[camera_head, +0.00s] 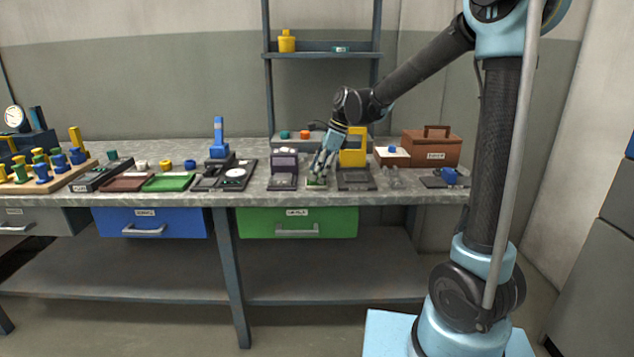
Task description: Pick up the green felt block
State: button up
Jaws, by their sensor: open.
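The green felt block (315,181) shows as a small green patch on a dark flat piece (317,186) on the workbench, partly hidden behind my fingers.
A purple-grey device (283,169) stands close on the left of my gripper, and a yellow press-like device (353,155) close on the right. A brown box (433,148) stands further right. Green (168,183) and brown (126,183) trays lie left. Shelf posts rise behind.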

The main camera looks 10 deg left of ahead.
jog(key=shift+a+f, duration=0.1)
jog(key=shift+f, duration=0.05)
jog(key=c, duration=1)
notch_tip(320, 180, up, 10)
jog(key=shift+r, duration=0.1)
dwell(0.5)
